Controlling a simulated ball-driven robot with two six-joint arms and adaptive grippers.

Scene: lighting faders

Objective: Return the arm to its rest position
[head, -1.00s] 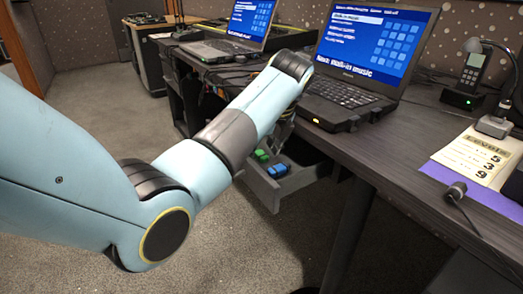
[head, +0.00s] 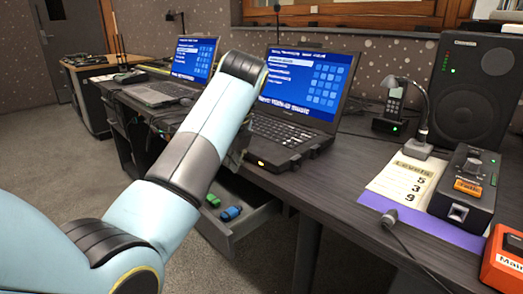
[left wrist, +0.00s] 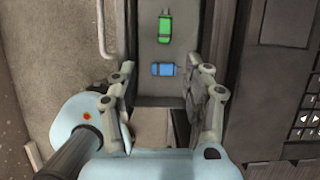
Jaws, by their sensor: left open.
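My left arm comes in from the left in the head view and reaches up beside the desk. My left gripper (left wrist: 165,78) is open and empty in the left wrist view, its two fingers wide apart. It is above an open grey drawer (head: 232,231), which holds a green block-like item (left wrist: 165,29) and a blue one (left wrist: 165,69). The blue item shows between the fingers, though the gap in height cannot be told. In the head view the forearm hides most of the gripper. My right gripper is not in view.
The near laptop (head: 290,130) stands on the dark desk (head: 342,178) close to my forearm. Further right are a lamp (head: 421,125), a levels sheet (head: 405,180), a black device (head: 468,185), an orange box (head: 503,262) and a speaker (head: 470,90). Carpet is free at the left.

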